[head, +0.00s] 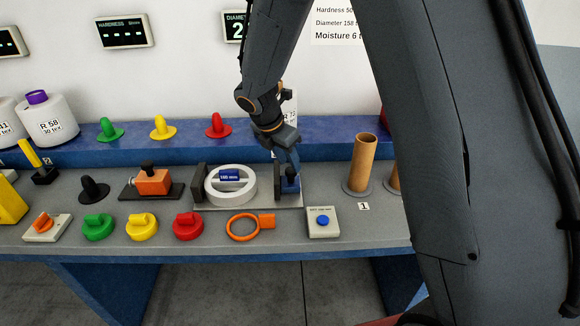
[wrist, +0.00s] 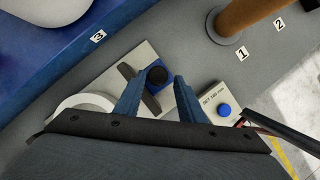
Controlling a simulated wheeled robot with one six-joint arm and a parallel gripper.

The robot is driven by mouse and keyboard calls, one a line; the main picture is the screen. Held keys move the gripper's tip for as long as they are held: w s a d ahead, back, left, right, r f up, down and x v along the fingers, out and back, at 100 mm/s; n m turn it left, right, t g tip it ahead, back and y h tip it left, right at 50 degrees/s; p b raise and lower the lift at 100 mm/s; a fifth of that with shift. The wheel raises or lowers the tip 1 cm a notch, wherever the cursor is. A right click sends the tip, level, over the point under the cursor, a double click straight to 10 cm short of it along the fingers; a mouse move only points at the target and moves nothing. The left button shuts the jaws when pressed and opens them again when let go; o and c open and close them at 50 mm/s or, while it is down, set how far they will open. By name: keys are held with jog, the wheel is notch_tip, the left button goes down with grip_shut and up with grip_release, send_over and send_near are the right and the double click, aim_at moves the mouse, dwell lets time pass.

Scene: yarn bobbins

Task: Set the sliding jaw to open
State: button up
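The sliding jaw (head: 281,181) is a dark upright plate with a blue block and black knob, at the right end of a pale gauge base (head: 235,207). In the wrist view the sliding jaw (wrist: 151,103) shows with its round black knob (wrist: 157,74). A white ring (head: 211,186) lies on the base between the fixed dark jaw (head: 199,178) and the sliding jaw, with a gap before the sliding jaw. My gripper (head: 291,165) is over the sliding jaw. In the wrist view its blue fingers (wrist: 159,76) are open, one on each side of the knob; contact cannot be told.
A box with a blue button (head: 323,220) stands close at front right. A cardboard tube (head: 361,163) stands to the right. An orange ring gauge (head: 243,227) lies in front. Several coloured knobs and an orange block (head: 153,183) are to the left. A raised blue ledge runs behind.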

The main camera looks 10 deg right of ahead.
jog(key=v, duration=0.4)
jog(key=shift+r+b, duration=0.25)
jog(key=shift+b, duration=0.1)
jog(key=s+d+f+m+y+b, duration=0.1)
jog(key=s+d+m+y, duration=0.1)
jog(key=s+m, duration=0.8)
jog(key=s+d+f+m+g+y+b, duration=0.1)
jog(key=s+d+m, duration=0.4)
jog(key=s+m, duration=0.6)
jog(key=f+m, duration=0.1)
jog(key=m, duration=0.3)
jog(key=shift+s+d+f+y, duration=0.25)
jog(key=shift+s+y, duration=0.1)
jog(key=shift+y, duration=0.05)
